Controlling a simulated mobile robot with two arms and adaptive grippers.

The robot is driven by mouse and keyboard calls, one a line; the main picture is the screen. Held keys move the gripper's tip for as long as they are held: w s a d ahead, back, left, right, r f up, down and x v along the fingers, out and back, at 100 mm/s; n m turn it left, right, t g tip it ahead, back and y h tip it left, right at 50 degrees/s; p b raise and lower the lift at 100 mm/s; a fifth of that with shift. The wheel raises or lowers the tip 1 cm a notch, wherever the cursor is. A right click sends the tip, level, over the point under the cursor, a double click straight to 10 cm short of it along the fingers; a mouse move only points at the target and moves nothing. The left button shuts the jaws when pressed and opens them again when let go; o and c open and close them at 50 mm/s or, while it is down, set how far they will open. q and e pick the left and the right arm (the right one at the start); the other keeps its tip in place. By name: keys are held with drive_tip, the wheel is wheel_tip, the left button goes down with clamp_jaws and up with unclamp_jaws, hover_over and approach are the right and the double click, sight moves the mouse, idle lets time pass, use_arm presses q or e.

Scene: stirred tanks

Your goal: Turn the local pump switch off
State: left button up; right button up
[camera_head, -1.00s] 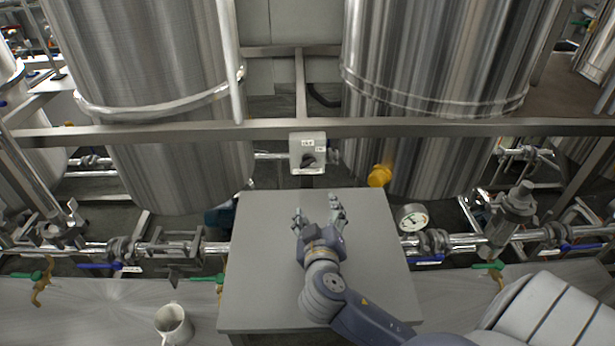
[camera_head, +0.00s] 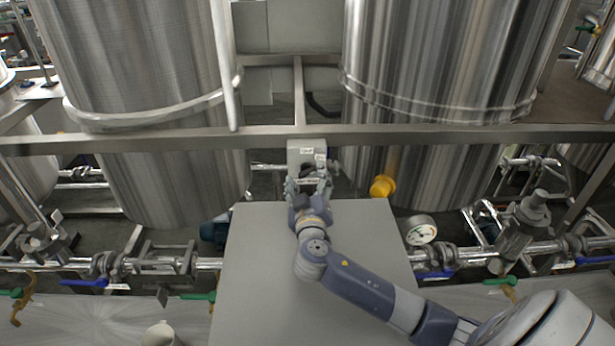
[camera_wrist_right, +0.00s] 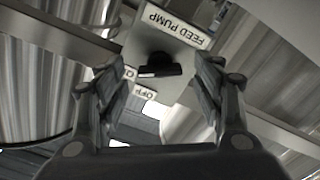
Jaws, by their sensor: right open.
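The pump switch is a grey box (camera_head: 306,152) fixed to the metal rail between the two tanks. In the right wrist view its plate (camera_wrist_right: 187,38) reads FEED PUMP, and its black rotary knob (camera_wrist_right: 158,66) shows between my fingers. Small labels sit beside the knob; one reads OFF (camera_wrist_right: 143,92). My right gripper (camera_head: 308,182) is open, with its fingers at the front of the box, covering much of its lower part in the head view. In the right wrist view the open fingers (camera_wrist_right: 160,85) are on either side of the knob, with visible gaps. My left gripper is not in view.
A grey table top (camera_head: 300,262) lies below my right forearm. Two large steel tanks (camera_head: 150,90) flank the switch, and the metal rail (camera_head: 420,134) runs across. A yellow fitting (camera_head: 382,186), a gauge (camera_head: 421,231) and pipes are at the right. A mug (camera_head: 160,336) is at bottom left.

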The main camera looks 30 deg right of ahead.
drive_tip(key=shift+x, duration=0.8)
clamp_jaws()
